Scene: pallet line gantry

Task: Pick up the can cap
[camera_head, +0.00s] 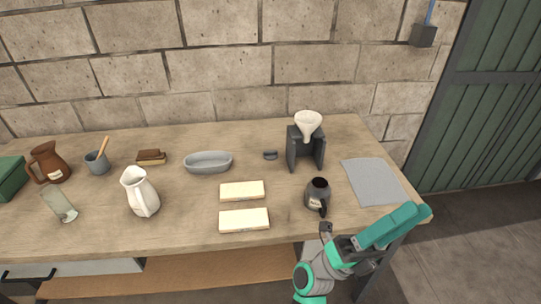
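A small dark grey round piece (270,154), which looks like the can cap, lies on the wooden table between the grey oval dish and the dark stand. It is too small to make out in detail. My gripper (325,228) is at the table's front edge, just below the dark mug and well apart from the cap. Its fingers are too small and dark to tell whether they are open or shut.
A dark mug (315,195) and a dark stand with a white funnel (308,124) are right of the cap. The grey oval dish (208,162) is left; two cream blocks (243,190) lie in front. A white pitcher (140,192) and grey mat (374,181) flank them.

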